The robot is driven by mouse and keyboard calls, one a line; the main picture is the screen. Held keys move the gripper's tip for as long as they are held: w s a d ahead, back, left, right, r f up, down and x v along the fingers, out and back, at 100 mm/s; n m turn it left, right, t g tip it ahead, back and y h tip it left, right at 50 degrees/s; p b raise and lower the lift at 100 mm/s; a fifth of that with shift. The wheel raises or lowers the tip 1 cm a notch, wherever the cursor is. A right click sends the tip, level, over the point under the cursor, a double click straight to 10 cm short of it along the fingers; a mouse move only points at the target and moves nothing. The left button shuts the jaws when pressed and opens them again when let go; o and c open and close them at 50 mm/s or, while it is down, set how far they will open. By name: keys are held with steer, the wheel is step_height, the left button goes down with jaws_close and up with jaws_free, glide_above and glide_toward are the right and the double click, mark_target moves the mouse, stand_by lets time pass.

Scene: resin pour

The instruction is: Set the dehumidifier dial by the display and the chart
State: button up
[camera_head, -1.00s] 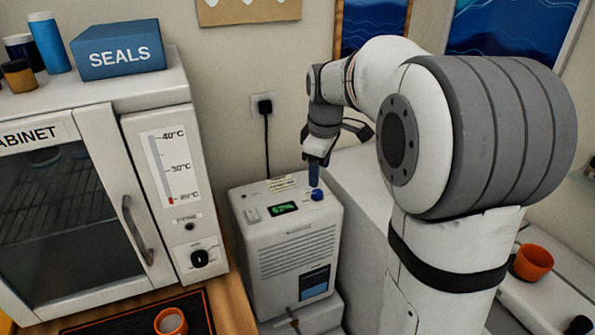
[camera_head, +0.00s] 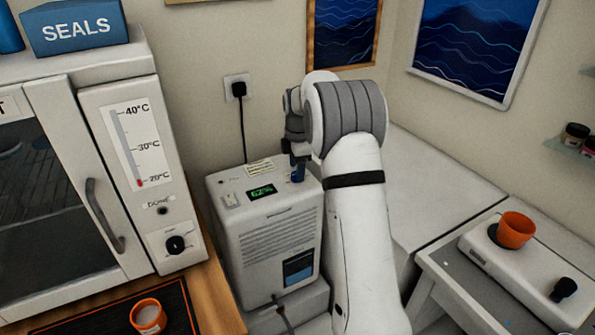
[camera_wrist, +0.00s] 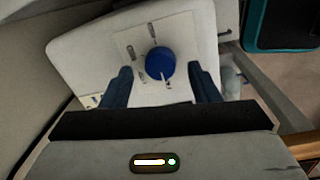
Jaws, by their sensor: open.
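The white dehumidifier (camera_head: 222,235) stands between the cabinet and my arm. Its lit green display (camera_head: 262,191) seems to read 62%, though the digits are small. A small paper label (camera_head: 259,167) with unreadable print is at the back of its top; I cannot tell whether it is the chart. The blue dial (camera_wrist: 160,62) shows in the wrist view, with a pale pointer line toward its lower edge and several grey marks around it. My gripper (camera_wrist: 161,72) is open, with one blue finger on each side of the dial. In the head view my gripper (camera_head: 298,171) hides the dial.
The cabinet (camera_head: 90,200) with a thermometer scale and a black knob (camera_head: 175,244) stands at left. An orange cup (camera_head: 148,316) is on a dark mat. At right, another orange cup (camera_head: 516,230) sits on a white device (camera_head: 540,275). A plugged cord (camera_head: 241,125) hangs behind the dehumidifier.

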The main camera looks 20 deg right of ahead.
steer(key=shift+f, duration=0.95)
steer(key=shift+c, duration=0.3)
steer(key=c, duration=0.9)
